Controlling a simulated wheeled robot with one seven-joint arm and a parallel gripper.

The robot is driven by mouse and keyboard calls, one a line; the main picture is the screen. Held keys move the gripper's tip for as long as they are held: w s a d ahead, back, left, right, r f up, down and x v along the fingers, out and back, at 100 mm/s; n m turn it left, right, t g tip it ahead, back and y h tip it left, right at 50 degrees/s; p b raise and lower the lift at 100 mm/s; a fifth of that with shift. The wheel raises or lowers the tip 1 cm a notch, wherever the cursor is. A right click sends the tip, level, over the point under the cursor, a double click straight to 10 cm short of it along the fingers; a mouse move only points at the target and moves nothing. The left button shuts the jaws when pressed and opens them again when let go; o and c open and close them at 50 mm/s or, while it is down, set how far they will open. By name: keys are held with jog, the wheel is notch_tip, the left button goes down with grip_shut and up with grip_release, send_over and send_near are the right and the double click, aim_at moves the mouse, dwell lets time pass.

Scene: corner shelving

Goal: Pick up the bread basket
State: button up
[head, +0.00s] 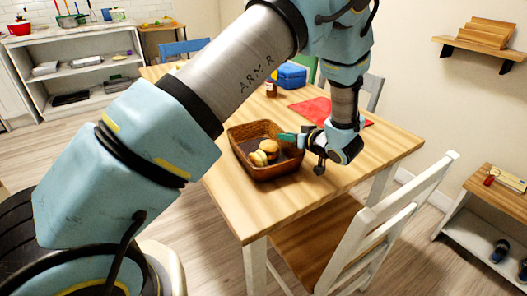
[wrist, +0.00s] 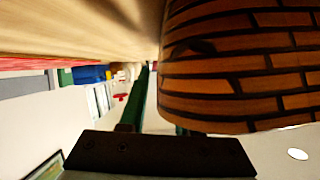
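The bread basket (head: 268,173) is a brown woven rectangular basket on the wooden table, with bread rolls (head: 265,150) inside. My gripper (head: 290,138) is at its right-hand rim, with a green finger reaching over the edge. In the wrist view, the basket's woven wall (wrist: 240,75) fills the upper right, very close. One green finger (wrist: 143,100) shows left of the wall with a narrow gap between them. The other finger is mostly hidden behind the wall. The fingers look apart, and I cannot see them pressing on the rim.
The table (head: 330,182) has a red cloth (head: 312,110), a blue box (head: 291,76) and a small brown jar (head: 271,88) behind the basket. A white chair (head: 385,225) stands at the near right side. The table's front area is clear.

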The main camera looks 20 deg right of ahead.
grip_shut()
dwell(1.1)
